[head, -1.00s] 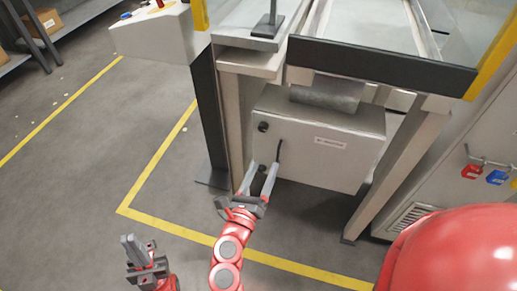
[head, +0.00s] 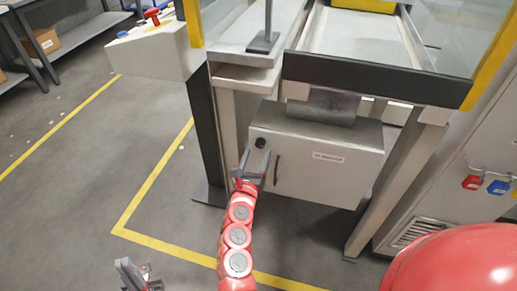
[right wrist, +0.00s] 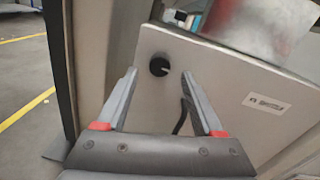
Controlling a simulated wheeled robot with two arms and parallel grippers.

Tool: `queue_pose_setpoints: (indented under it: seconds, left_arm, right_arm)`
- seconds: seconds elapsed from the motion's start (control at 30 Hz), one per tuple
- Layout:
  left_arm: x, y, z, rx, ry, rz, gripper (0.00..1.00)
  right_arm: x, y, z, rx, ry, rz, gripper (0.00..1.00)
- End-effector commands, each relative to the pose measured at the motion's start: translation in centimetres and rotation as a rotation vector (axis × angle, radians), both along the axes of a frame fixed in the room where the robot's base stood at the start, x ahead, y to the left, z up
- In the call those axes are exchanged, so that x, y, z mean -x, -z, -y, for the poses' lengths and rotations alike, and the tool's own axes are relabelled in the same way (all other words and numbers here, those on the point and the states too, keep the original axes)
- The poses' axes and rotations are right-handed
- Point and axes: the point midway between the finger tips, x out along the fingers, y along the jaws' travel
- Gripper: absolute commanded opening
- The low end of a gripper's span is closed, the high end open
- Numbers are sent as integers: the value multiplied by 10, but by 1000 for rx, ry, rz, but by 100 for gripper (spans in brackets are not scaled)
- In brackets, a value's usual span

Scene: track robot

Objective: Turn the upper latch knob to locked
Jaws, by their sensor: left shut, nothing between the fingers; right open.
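The upper latch knob (head: 260,142) is a round black knob at the upper left of the grey cabinet door (head: 318,175). In the right wrist view the knob (right wrist: 159,66) shows a small pale mark on its right side. My right gripper (head: 255,157) is open in front of the door, just below the knob in the head view. In the wrist view its fingertips (right wrist: 158,74) stand either side of the knob, apparently short of it. My left gripper (head: 134,273) is shut and empty, low at the left. No lower knob is visible; my right gripper covers that part of the door.
A black door handle (head: 277,168) is right of my right gripper; it also shows beside the right finger in the wrist view (right wrist: 180,120). A conveyor frame (head: 375,70) overhangs the cabinet, with a leg (head: 400,185) at right. Floor at left is clear.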

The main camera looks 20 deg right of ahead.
Motion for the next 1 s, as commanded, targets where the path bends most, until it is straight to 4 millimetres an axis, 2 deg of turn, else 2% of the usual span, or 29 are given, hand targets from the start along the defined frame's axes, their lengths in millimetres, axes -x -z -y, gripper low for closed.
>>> queue_pose_setpoints:
  seconds: [0.1, 0.2, 0.53, 0.57, 0.9, 0.93, 1.0]
  left_arm:
    - [0, -1, 0, 0, 0, 0, 0]
    - [0, -1, 0, 0, 0, 0, 0]
    - [0, -1, 0, 0, 0, 0, 0]
    - [0, -1, 0, 0, 0, 0, 0]
    - [0, -1, 0, 0, 0, 0, 0]
    - [0, -1, 0, 0, 0, 0, 0]
    - [0, -1, 0, 0, 0, 0, 0]
  right_arm:
    - [-15, -1, 8, 0, 0, 1, 69]
    - [-21, -1, 12, 1, 0, 0, 69]
    - [-24, 0, 14, 1, 0, -1, 69]
    - [-24, 0, 14, 1, 0, -1, 65]
    - [-24, 0, 14, 0, 0, 0, 4]
    - [-24, 0, 14, 0, 0, 0, 0]
    - [-24, 0, 14, 0, 0, 0, 0]
